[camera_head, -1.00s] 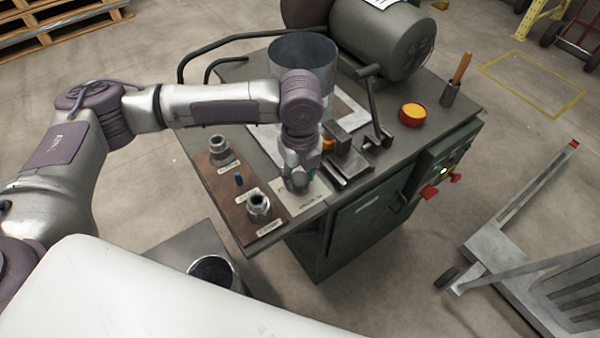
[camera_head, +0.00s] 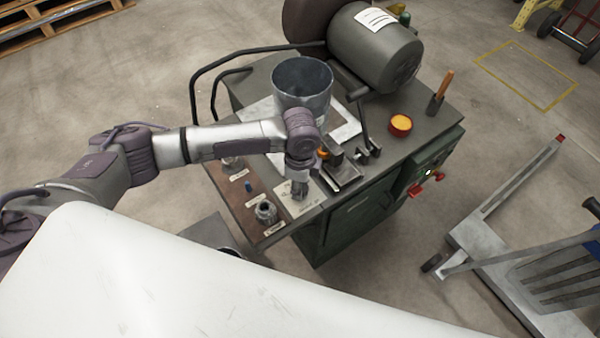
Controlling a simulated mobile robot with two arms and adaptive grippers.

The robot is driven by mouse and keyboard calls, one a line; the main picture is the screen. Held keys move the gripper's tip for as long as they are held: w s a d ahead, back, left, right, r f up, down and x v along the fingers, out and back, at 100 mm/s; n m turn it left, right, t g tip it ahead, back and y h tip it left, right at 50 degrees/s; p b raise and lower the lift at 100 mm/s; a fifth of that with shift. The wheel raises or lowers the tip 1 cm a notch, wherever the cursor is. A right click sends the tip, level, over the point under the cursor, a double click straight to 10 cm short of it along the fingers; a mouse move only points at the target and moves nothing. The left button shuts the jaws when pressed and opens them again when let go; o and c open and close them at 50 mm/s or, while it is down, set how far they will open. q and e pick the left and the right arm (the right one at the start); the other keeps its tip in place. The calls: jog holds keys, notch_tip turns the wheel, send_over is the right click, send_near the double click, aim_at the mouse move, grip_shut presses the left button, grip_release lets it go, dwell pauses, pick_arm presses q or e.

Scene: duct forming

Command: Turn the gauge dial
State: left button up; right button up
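My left gripper (camera_head: 299,190) points down over a pale label plate (camera_head: 311,198) near the front edge of the green machine bench (camera_head: 432,112). Its fingertips are small and partly covered by its own body, so I cannot tell how far apart they are. I cannot make out the gauge dial; whatever is right under the gripper is hidden. My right gripper is not in view.
Left of the plate is a brown panel (camera_head: 232,200) with metal fittings (camera_head: 266,211) and a blue pin (camera_head: 248,186). A clamp block (camera_head: 341,170), a metal cylinder (camera_head: 302,82), an orange-topped tin (camera_head: 400,124) and a wooden-handled tool (camera_head: 440,92) stand on the bench.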

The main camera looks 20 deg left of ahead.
pick_arm(q)
jog(key=n+p, duration=0.1)
jog(key=p, duration=0.1)
jog(key=n+p, duration=0.2)
jog(key=shift+r+n, duration=0.25)
jog(key=shift+n, duration=0.05)
jog(key=shift+f+n+p, duration=0.2)
jog(key=shift+n+p, duration=1.25)
jog(key=shift+n, duration=0.15)
jog(key=o, duration=1.2)
jog(key=shift+c, duration=0.2)
notch_tip(320, 180, up, 12)
